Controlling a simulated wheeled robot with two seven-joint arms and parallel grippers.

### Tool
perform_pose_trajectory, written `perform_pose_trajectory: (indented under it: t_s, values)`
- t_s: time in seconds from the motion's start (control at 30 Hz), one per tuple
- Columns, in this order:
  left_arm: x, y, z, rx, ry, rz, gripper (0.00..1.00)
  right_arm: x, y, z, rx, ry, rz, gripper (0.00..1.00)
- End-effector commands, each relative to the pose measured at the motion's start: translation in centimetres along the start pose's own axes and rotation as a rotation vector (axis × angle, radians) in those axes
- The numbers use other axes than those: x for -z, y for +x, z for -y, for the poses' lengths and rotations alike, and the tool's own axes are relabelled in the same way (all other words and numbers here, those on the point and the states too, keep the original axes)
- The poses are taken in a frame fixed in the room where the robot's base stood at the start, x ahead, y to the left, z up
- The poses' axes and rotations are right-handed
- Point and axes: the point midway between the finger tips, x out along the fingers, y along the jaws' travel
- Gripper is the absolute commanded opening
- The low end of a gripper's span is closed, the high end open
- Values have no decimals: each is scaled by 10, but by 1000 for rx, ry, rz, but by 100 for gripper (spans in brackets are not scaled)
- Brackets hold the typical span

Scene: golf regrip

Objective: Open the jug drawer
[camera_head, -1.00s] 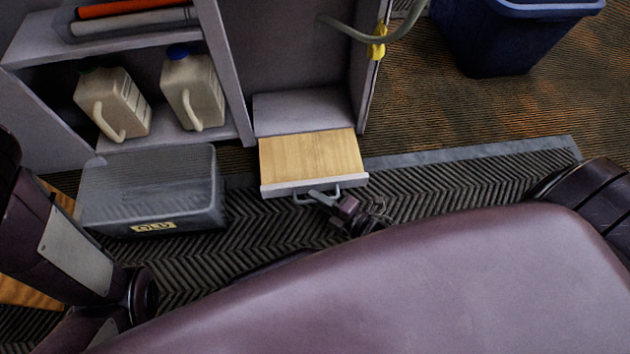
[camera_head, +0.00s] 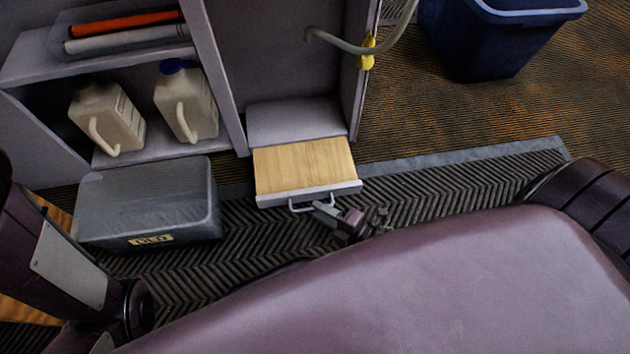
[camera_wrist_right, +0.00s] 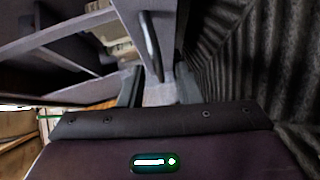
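The jug drawer (camera_head: 303,168) is pulled out from the base of the cabinet, showing a light wooden surface with nothing on it. Its pale front carries a thin loop handle (camera_head: 298,208). My right gripper (camera_head: 325,211) is at the right part of this handle, with a grey finger at or against the bar. In the right wrist view its two dark fingers (camera_wrist_right: 160,88) stand apart; whether the bar lies between them is unclear. My left arm shows at the left edge, but its gripper is out of view. Two beige jugs (camera_head: 106,121) (camera_head: 187,104) stand on the cabinet shelf.
A grey lidded box (camera_head: 148,195) with a yellow label sits left of the drawer. A blue bin (camera_head: 490,40) stands at the upper right. A hose with a yellow part (camera_head: 366,50) hangs by the cabinet's right wall. Patterned floor lies clear to the right.

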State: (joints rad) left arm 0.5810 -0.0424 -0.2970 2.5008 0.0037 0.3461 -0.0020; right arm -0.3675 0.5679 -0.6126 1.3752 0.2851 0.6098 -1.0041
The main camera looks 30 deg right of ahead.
Motion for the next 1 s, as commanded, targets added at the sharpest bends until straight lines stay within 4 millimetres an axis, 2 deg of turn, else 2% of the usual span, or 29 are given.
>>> perform_pose_trajectory:
  t_s: [0.03,0.17,0.3,0.53,1.0]
  values:
    - [-3,10,1,0,0,0,36,0,-12,-4,4,0,2,30]
    - [-4,20,2,-1,0,-6,36,0,-32,-3,2,0,1,30]
    - [-6,19,0,-4,-9,-9,36,0,-46,-2,1,-1,2,30]
    - [-14,7,-2,-12,-13,29,36,0,-51,0,-1,-1,1,30]
    - [-10,12,-2,-9,-16,11,36,0,-50,0,0,-1,1,30]
